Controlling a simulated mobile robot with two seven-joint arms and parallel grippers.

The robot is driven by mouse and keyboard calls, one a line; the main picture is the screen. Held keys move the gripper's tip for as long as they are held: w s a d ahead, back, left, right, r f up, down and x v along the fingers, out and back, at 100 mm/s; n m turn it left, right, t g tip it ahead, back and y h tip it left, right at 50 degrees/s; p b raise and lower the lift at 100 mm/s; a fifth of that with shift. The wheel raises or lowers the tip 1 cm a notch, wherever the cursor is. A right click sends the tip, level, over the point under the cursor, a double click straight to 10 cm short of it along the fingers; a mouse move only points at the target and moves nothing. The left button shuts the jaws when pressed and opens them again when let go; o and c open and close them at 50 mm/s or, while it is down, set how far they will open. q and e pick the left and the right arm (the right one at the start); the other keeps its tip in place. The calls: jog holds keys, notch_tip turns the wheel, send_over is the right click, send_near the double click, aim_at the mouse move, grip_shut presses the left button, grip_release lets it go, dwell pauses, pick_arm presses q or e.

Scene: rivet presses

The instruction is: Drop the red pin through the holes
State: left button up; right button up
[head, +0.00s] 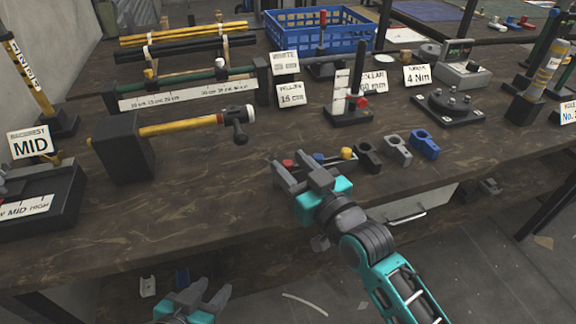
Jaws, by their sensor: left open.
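A red pin head (288,163) shows just beyond my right gripper's fingertips, at the left of a row with a blue pin head (318,157) and a yellow pin head (347,152). My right gripper (294,172) is low over the table's front, its fingers partly covering the red pin; I cannot tell whether they grip it. To the right lie holed parts: black (368,157), grey (397,149) and blue (425,144). My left gripper (208,294) is open and empty at the bottom, in front of the table.
A black block (122,160) with a yellow-handled hammer (190,124) stands on the left. A red-marked upright stand (350,108), a round black fixture (448,106) and a blue crate (318,32) are further back. The front table top left of my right gripper is clear.

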grip_shut()
dwell(0.5)
